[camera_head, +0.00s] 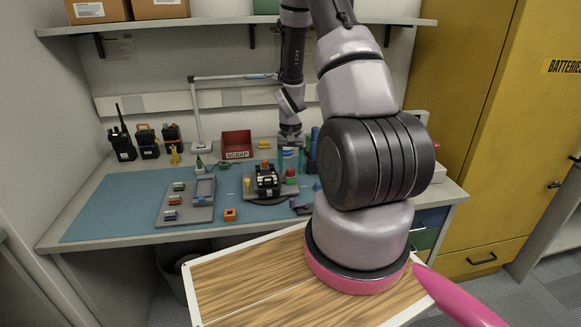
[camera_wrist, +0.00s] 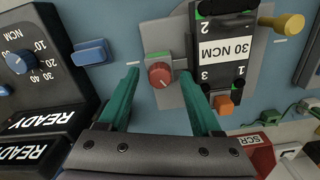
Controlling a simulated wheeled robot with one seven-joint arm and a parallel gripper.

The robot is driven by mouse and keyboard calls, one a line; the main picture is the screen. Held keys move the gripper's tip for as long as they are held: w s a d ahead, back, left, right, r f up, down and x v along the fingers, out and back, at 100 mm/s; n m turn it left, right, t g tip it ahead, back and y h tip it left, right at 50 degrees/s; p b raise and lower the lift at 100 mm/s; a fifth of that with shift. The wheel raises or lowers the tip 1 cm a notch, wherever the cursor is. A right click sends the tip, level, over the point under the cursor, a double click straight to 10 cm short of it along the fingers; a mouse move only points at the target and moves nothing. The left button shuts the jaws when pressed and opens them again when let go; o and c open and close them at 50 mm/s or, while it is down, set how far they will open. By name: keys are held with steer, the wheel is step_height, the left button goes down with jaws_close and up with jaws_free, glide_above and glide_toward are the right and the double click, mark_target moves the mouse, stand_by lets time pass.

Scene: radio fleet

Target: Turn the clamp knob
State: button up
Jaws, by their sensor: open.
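The red knob (camera_wrist: 159,75) stands on a grey fixture plate (camera_wrist: 238,60) in the wrist view. It also shows in the head view (camera_head: 291,175), at the right of the fixture. A black radio body with a "30 NCM" label (camera_wrist: 226,48) sits on the plate beside it. A yellow knob (camera_wrist: 287,22) is on the radio's other side. My gripper (camera_wrist: 159,74) is open, its teal fingers on either side of the red knob with gaps visible. In the head view, my gripper (camera_head: 291,162) is over the fixture's right side. How high the fingertips are is unclear.
A dark dial unit (camera_wrist: 30,70) with "READY" labels is close to the left finger in the wrist view. A red scrap bin (camera_head: 236,144) stands behind the fixture. A grey parts tray (camera_head: 172,214) lies left. The blue mat (camera_head: 110,208) is clear at far left.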

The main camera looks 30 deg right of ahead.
jaws_close()
steer(key=shift+n, duration=0.4)
steer(key=n, duration=0.4)
steer(key=shift+n, duration=0.3)
steer(key=n, duration=0.5)
steer(key=shift+n, duration=0.3)
steer(key=n, duration=1)
steer(key=shift+n, duration=0.4)
